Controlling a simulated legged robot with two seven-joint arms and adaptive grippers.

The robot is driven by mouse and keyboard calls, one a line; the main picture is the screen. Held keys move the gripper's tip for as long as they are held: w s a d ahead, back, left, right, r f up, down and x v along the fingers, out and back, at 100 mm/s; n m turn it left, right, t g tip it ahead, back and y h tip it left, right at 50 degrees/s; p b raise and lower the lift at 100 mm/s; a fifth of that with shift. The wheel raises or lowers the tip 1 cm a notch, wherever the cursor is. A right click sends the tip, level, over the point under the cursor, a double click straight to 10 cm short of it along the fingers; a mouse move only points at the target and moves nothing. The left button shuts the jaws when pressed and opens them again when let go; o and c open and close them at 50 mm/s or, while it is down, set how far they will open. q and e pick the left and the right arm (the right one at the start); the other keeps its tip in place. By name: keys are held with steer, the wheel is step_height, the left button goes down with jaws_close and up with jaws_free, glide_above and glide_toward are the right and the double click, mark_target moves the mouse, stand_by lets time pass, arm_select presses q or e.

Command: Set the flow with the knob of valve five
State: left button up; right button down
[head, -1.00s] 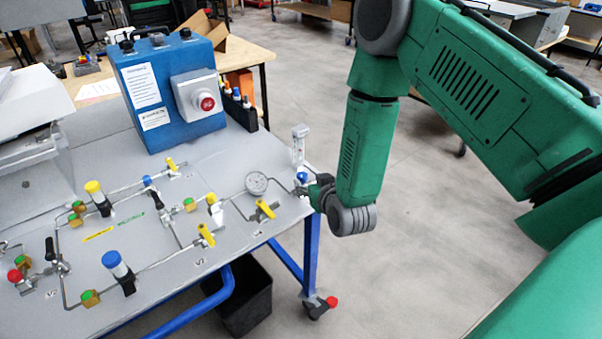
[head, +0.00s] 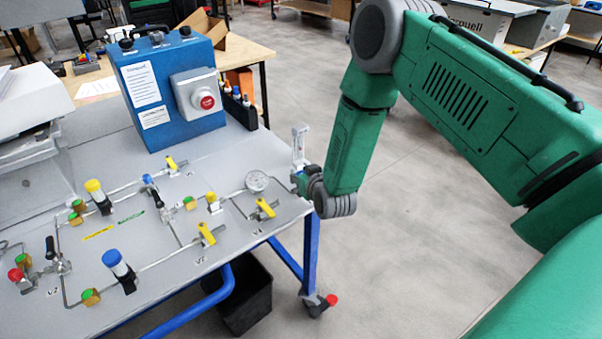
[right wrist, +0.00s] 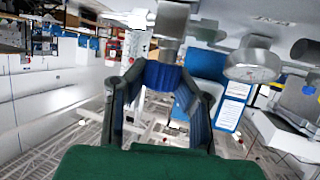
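The flow meter (head: 299,144) is a clear upright tube at the table's right corner. Its ridged blue knob (right wrist: 162,76) shows in the right wrist view; in the head view my gripper hides it. My right gripper (right wrist: 163,88) has one finger on each side of this knob. The fingertips lie close to its sides, but whether they press on it is unclear. In the head view my right gripper (head: 300,181) is at the foot of the flow meter, mostly hidden by my wrist. My left gripper is not in view.
A round pressure gauge (head: 257,181) and a yellow-handled valve (head: 264,208) stand close left of my right gripper. Several more valves and pipes cover the panel (head: 185,270). A blue box with a red button (head: 207,102) stands behind. The floor right of the table is clear.

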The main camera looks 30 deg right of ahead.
steer(key=shift+m+g+h, duration=0.4)
steer(key=shift+m+h, duration=0.6)
steer(key=shift+h, duration=0.1)
steer(key=c, duration=1.3)
jaws_free()
steer(key=shift+o, duration=0.2)
